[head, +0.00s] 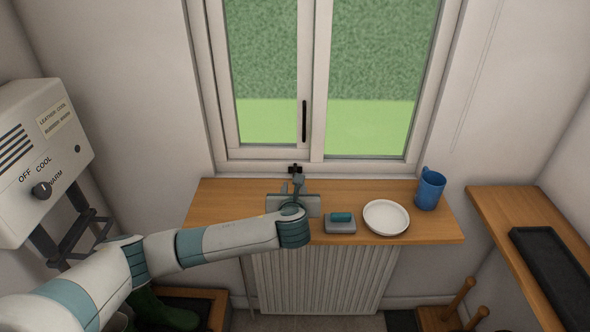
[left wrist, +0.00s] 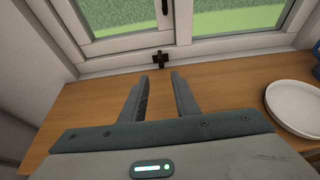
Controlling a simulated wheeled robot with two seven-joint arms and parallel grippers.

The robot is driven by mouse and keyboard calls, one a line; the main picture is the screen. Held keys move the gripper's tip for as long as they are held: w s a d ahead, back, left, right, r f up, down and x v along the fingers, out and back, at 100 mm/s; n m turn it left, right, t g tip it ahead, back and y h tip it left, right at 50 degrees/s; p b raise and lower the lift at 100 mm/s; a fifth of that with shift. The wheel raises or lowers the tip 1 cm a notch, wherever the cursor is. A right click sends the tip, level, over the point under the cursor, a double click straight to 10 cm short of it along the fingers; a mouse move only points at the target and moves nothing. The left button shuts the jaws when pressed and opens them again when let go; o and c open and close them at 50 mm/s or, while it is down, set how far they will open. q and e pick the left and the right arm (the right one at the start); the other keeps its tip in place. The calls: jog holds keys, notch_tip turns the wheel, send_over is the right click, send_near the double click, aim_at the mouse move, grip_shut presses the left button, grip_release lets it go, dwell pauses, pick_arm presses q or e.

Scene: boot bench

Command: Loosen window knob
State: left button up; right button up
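The window knob (head: 295,169) is a small black cross-shaped knob low on the white window frame, above the back of the wooden sill. In the left wrist view the knob (left wrist: 161,61) lies just beyond my fingertips, apart from them. My left gripper (head: 292,187) is over the sill in front of the knob. In the left wrist view the gripper (left wrist: 161,77) is open, with nothing between its fingers. A black window handle (head: 304,121) stands upright on the sash, higher up. My right gripper is not in view.
On the sill (head: 225,200), right of my gripper, are a grey block with a teal top (head: 340,223), a white plate (head: 386,217) and a blue mug (head: 429,189). A control box (head: 45,150) hangs at left. A radiator (head: 320,280) is below the sill.

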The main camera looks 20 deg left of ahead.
pick_arm(q)
jog(key=p, duration=0.4)
send_near(295, 171)
jog(key=x, duration=0.7)
jog(key=shift+w+a, duration=0.1)
jog(key=shift+w, duration=0.15)
jog(key=shift+x, duration=1.15)
jog(key=shift+s+f, duration=0.1)
grip_shut()
